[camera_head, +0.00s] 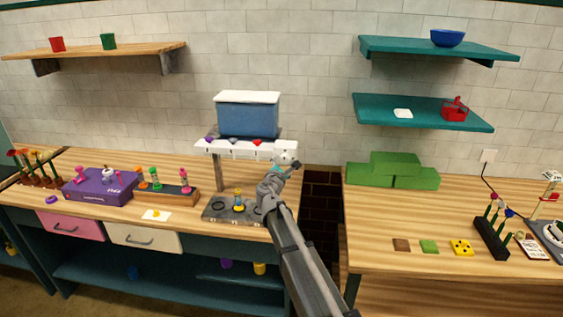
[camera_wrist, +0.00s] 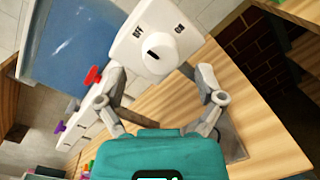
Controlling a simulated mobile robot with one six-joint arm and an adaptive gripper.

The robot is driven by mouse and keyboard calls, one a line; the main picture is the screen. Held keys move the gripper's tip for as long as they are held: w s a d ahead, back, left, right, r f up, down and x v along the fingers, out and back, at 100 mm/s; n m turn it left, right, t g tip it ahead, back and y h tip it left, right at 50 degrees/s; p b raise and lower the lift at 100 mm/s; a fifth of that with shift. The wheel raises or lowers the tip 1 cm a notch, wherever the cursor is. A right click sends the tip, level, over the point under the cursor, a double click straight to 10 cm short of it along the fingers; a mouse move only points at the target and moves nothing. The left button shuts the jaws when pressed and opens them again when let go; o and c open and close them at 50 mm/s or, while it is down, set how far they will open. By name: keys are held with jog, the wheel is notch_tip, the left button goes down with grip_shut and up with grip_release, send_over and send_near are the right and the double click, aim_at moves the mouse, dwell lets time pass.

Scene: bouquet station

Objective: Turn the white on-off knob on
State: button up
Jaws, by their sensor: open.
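The white on-off knob (camera_wrist: 166,50) is round with a short black mark and sits on a white panel (camera_wrist: 125,48) in the wrist view. Two small dark labels flank it; the left one looks like "OFF", and the right one is too blurred to read surely. My gripper (camera_wrist: 162,76) is open, its two fingers apart on either side below the knob, with a gap to it and nothing between them. In the head view my gripper (camera_head: 284,167) is at the right end of the white dispenser bar (camera_head: 232,149) and hides most of the knob.
A blue tank (camera_head: 247,118) with a white lid stands above the bar, with purple, red and other small taps along it. A grey base plate (camera_head: 232,210) holds a yellow item below. A brick-lined gap (camera_head: 321,215) separates the two counters, right of my arm.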

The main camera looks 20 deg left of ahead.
aim_at(285, 159)
jog(key=shift+w+a, duration=0.15)
jog(key=shift+w, duration=1.05)
